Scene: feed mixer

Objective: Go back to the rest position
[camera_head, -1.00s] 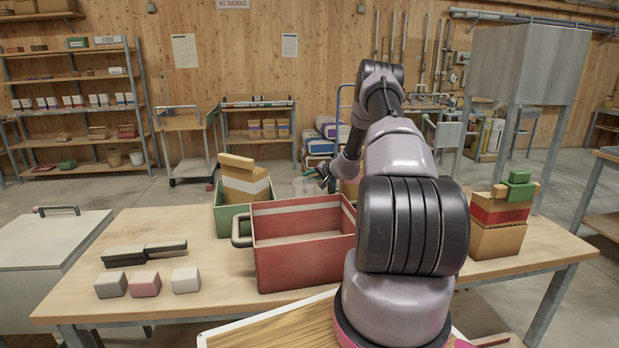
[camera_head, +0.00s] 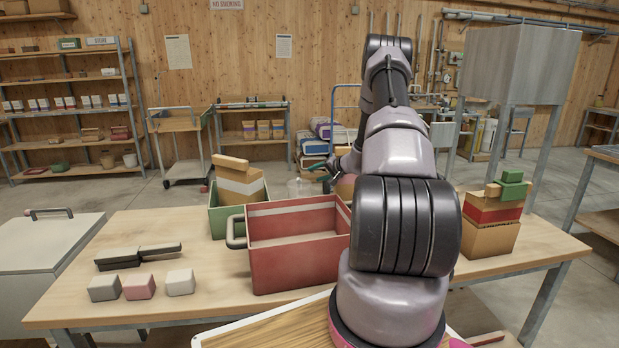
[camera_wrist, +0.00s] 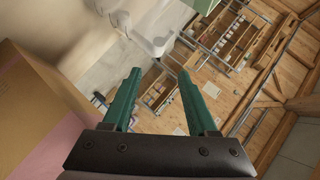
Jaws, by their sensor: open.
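My gripper shows in the wrist view (camera_wrist: 160,95) with two green fingers spread apart and nothing between them. In the head view my arm rises over the right half of the table, and my gripper (camera_head: 318,168) is small and partly hidden behind my arm, above and beyond the red bin (camera_head: 300,262). The wrist view is tilted and looks past the fingers toward the wooden wall and shelves. A cardboard-coloured surface fills its left edge, close to my gripper.
The wooden table (camera_head: 190,310) holds a green bin (camera_head: 226,222) with boxes, a black tool (camera_head: 138,256), several small blocks (camera_head: 138,287) and stacked boxes (camera_head: 490,236) at right. A grey cabinet (camera_head: 45,255) stands left. Floor behind the table is mostly open.

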